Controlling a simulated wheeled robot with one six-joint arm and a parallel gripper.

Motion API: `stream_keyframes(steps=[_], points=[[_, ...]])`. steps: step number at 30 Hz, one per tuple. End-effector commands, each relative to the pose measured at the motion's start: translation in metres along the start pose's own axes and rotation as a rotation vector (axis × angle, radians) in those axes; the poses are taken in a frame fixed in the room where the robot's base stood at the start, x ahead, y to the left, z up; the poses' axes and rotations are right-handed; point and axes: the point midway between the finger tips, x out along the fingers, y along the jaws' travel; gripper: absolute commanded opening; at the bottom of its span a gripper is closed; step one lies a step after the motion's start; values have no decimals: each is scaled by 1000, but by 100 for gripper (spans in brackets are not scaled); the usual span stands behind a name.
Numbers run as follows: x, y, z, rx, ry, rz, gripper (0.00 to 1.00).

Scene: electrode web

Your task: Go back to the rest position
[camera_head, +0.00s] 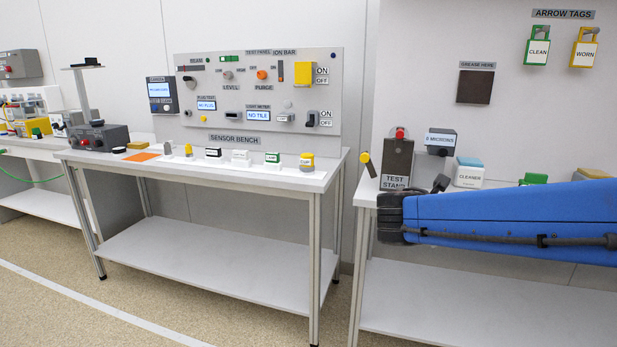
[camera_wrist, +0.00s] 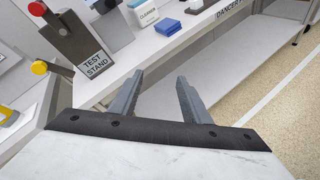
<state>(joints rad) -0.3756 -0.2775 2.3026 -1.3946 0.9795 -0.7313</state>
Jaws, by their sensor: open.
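My gripper (camera_wrist: 157,97) is open in the wrist view, its two grey fingers apart with nothing between them. It hangs in front of the right bench, near the bench's front edge. The test stand (camera_head: 396,160), a dark block with a red knob on top, stands on that bench; it also shows in the wrist view (camera_wrist: 72,38) at the upper left. In the head view my blue arm reaches in from the right across the bench, and the gripper's fingers cannot be made out there.
On the right bench stand a "0 microns" display (camera_head: 440,140), a cleaner box (camera_head: 468,174) and a green-topped item (camera_head: 534,179). The sensor bench (camera_head: 230,174) at the left carries several small labelled items below a test panel (camera_head: 300,75). The floor (camera_head: 180,290) in front is clear.

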Motion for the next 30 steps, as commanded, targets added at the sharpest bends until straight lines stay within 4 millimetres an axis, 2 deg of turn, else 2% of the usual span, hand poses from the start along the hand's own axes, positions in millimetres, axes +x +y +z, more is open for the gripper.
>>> stream_keyframes(steps=[1,6,12,15,19,24,30], points=[[-2,-28,6,111,27,-59,43],[-20,-110,2,499,118,-259,43],[-58,-185,-22,959,204,-492,43],[-80,-212,-39,1189,240,-609,43],[-112,-234,-62,1477,285,-757,43],[-144,-244,-85,1759,331,-911,43],[-160,-245,-96,1897,356,-994,43]])
